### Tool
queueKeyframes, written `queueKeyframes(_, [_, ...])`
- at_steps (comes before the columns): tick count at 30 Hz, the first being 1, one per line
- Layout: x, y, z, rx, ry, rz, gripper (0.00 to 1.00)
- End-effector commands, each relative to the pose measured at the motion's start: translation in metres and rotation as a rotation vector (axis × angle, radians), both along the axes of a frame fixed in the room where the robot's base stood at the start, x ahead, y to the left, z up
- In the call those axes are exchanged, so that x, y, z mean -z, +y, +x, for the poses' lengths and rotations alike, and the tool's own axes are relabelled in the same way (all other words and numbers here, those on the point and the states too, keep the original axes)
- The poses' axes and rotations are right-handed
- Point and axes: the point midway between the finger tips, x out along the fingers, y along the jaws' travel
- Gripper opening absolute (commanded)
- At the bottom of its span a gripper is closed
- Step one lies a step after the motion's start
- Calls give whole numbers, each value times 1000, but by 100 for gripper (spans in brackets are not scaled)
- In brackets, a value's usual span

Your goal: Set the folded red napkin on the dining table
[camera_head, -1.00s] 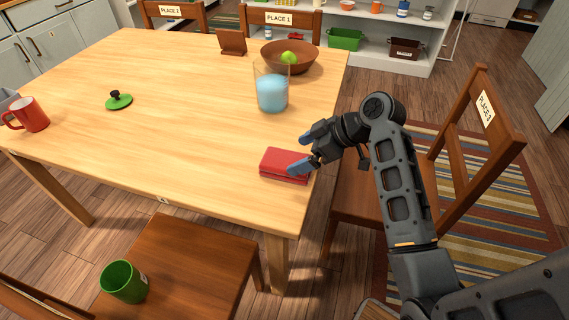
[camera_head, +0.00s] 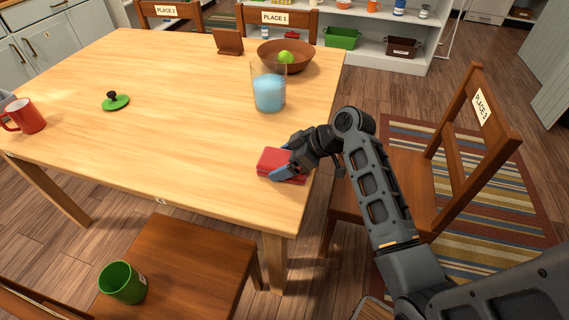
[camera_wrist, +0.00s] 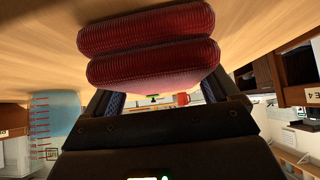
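The folded red napkin (camera_head: 272,160) lies on the dining table (camera_head: 150,140) near its front right corner. My gripper (camera_head: 283,161) reaches in over it from the right, low at the tabletop. One blue-tipped finger runs along the napkin's near edge; the far finger is mostly hidden. In the wrist view, the napkin (camera_wrist: 150,45) shows as two thick ribbed layers just ahead of my fingers, which stand well apart, with their tips hidden by it. I see no clear grip on the napkin.
A glass of blue liquid (camera_head: 268,93) stands behind the napkin, with a brown bowl (camera_head: 300,58) beyond. A chair (camera_head: 455,165) stands at the right. The table's middle is clear.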

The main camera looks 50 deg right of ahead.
Motion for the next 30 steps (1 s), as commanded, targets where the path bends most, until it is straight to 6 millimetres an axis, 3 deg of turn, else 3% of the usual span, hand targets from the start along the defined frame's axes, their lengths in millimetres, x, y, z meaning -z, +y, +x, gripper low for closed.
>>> queueKeyframes(7, [0,0,0,0,0,0,53])
queueKeyframes(17, [-7,0,0,1,-2,-1,53])
queueKeyframes(24, [-43,-1,1,-1,-6,-5,53])
queueKeyframes(30, [-68,-47,-8,6,-4,-3,53])
